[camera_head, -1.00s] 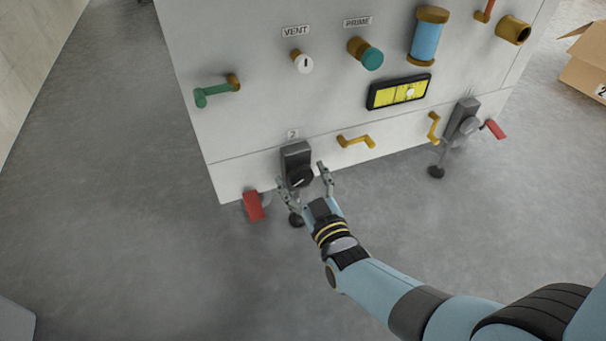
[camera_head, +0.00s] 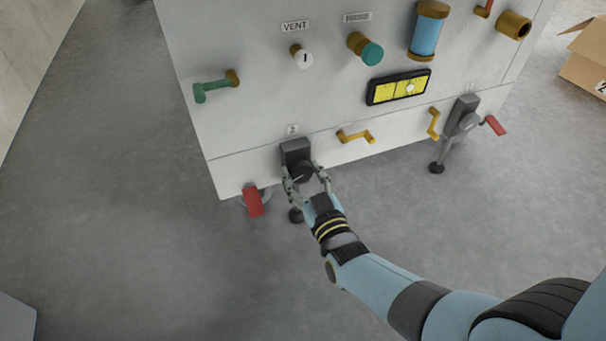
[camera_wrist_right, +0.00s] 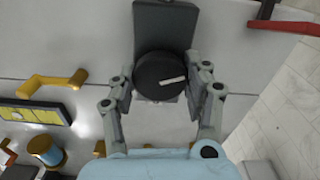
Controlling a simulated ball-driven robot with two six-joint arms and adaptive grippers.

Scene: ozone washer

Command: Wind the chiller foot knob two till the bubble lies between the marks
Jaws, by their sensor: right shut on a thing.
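The chiller foot knob two (camera_head: 302,171) is a round black knob on a dark grey block under the label "2" (camera_head: 293,129). In the right wrist view the knob (camera_wrist_right: 160,72) shows a white pointer line slanting slightly up to the right. My right gripper (camera_head: 305,177) is shut on the knob, one finger on each side; the right wrist view shows this grip too (camera_wrist_right: 161,88). The level (camera_head: 398,89) is a yellow vial in a black frame. Its pale bubble (camera_head: 410,88) lies right of the middle; its exact place against the marks is too small to tell. My left gripper is out of view.
A red lever (camera_head: 253,202) sits just left of the knob. Yellow crank handles (camera_head: 356,136) are to its right. A second foot block (camera_head: 463,115) with a red lever (camera_head: 495,125) stands further right. A cardboard box (camera_head: 586,65) is at far right. The floor at left is clear.

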